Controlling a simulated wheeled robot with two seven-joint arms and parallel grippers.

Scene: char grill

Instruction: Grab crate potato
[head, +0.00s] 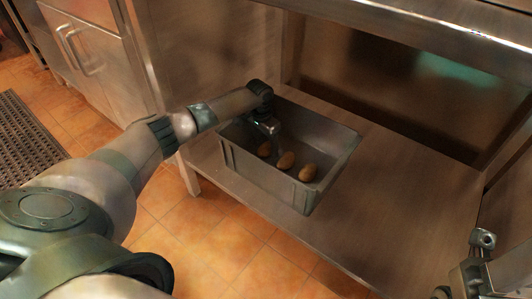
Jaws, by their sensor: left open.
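A grey open-topped crate (280,185) stands on a low metal shelf. Several brown potatoes lie inside it, including one at the right (307,172), one in the middle (286,160) and one at the left (264,149). My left arm reaches in from the left, and my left gripper (270,128) points down over the crate's left part, close to the left potato. It holds no potato that I can see; its fingertips are small and hard to make out. My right gripper (462,278) is at the lower right corner, away from the crate; its jaws are not clear.
The low shelf (400,215) is bare to the right of the crate. A metal table edge (430,30) runs above and behind it. A steel cabinet with handles (95,50) stands at the upper left.

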